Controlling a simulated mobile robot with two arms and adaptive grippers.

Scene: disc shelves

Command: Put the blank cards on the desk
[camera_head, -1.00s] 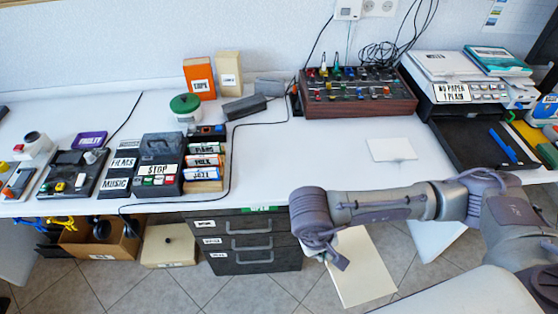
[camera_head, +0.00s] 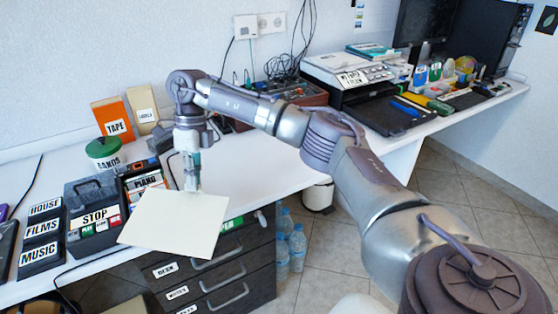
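My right gripper (camera_head: 193,186) points down over the front part of the white desk (camera_head: 245,165). The card is held roughly flat and slightly tilted, in front of the desk's front edge and above the drawer unit. I cannot tell whether it touches the desk. My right arm crosses the desk and hides part of its surface; no other blank card shows now. My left gripper is not in view.
A STOP-labelled box (camera_head: 94,213), HOUSE/FILMS/MUSIC labels (camera_head: 41,235), and a PIANO-labelled rack (camera_head: 145,182) crowd the desk's left. A printer (camera_head: 350,75) and black tray (camera_head: 385,114) stand at the back right. Dark drawers (camera_head: 215,278) and bottles (camera_head: 290,240) are below.

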